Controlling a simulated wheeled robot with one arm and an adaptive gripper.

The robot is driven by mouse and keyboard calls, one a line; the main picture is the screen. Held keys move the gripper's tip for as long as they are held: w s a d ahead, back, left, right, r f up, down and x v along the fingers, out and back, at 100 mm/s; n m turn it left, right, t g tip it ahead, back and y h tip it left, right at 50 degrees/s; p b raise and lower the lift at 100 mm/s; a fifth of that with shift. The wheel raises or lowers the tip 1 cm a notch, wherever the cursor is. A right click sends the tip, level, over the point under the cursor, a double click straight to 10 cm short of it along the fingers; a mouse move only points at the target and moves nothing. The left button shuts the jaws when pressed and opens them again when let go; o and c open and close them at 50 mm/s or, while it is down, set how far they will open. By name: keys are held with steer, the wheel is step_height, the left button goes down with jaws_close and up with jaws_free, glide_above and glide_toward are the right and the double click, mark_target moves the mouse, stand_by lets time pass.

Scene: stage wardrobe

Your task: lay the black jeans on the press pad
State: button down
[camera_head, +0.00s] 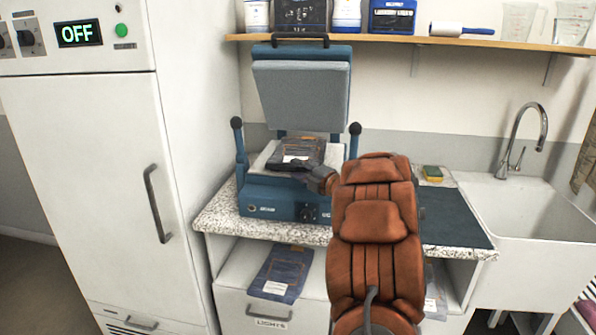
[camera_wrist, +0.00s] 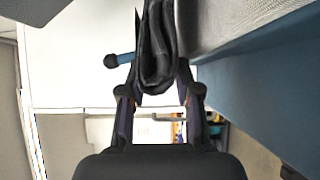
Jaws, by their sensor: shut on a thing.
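The black jeans (camera_head: 300,148) are a folded dark bundle over the pale press pad (camera_head: 333,156) of the open blue press in the head view. My gripper (camera_head: 293,161) is at their near edge, partly hidden by my wrist. In the wrist view my gripper (camera_wrist: 160,98) is shut on the folded edge of the black jeans (camera_wrist: 157,55), with one finger on each side. The grey press pad (camera_wrist: 215,22) is close to the right of the jeans there. I cannot tell whether the jeans rest fully on the pad.
The press lid (camera_head: 302,95) stands raised behind the pad. Blue folded jeans (camera_head: 282,272) lie below the counter, above the LIGHTS label. A sink (camera_head: 535,215) is at right, a white cabinet (camera_head: 90,160) at left. A shelf (camera_head: 400,39) with bottles runs above.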

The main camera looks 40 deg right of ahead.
steer(key=shift+f+b, duration=0.55)
steer(key=shift+f, duration=0.1)
stand_by(0.6)
steer(key=c, duration=0.7)
jaws_free()
steer(key=shift+o, duration=0.2)
steer(key=o, duration=0.7)
steer(key=shift+c, duration=0.2)
steer(key=shift+a+f, duration=0.1)
